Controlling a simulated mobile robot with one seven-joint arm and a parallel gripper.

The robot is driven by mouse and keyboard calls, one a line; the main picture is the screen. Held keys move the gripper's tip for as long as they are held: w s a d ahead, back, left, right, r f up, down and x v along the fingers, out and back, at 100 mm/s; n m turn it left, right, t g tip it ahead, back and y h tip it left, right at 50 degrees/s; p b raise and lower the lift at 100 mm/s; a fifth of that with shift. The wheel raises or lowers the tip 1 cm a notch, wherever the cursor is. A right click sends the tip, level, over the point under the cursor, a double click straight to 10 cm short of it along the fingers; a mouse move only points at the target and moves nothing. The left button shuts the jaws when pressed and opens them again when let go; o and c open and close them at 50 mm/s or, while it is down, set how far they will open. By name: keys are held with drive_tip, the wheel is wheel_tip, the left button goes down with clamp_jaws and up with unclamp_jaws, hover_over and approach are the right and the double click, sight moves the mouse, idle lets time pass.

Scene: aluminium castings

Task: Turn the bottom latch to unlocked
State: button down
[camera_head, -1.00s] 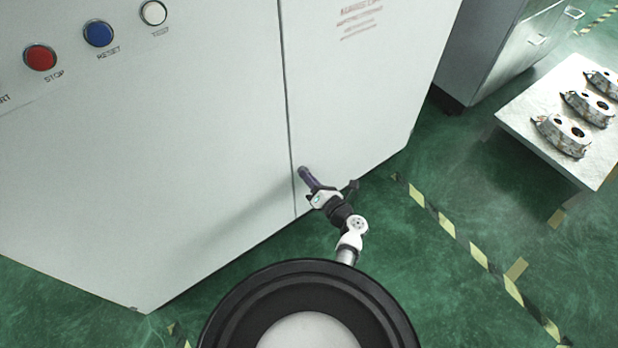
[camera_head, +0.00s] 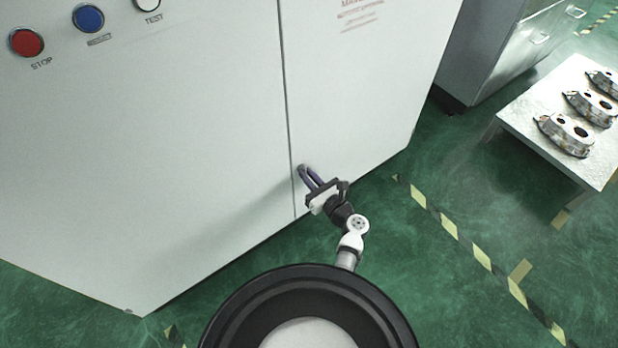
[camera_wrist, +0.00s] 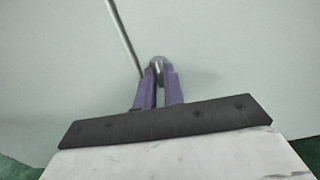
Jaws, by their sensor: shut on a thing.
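The bottom latch (camera_wrist: 157,64) is a small grey metal piece on the cabinet front, beside the door seam. In the wrist view it shows at the tips of my gripper's purple fingers. My gripper (camera_head: 303,171) is against the lower part of the cabinet in the head view, and its two fingers (camera_wrist: 158,76) are close together around the latch. The fingers hide most of the latch, so I cannot tell its angle or any marking.
The pale cabinet (camera_head: 190,170) fills the left and middle, with a red STOP button (camera_head: 26,43), a blue button (camera_head: 88,17) and a white TEST button above. A white table (camera_head: 530,125) with metal castings stands at right. Green floor with striped tape is clear.

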drive_tip(key=shift+n, duration=0.3)
idle(0.4)
drive_tip(key=c, duration=1.5)
unclamp_jaws()
drive_tip(key=b+v, duration=0.1)
drive_tip(key=v, duration=1.2)
drive_tip(key=shift+s+d, duration=0.25)
drive_tip(key=shift+s, duration=0.1)
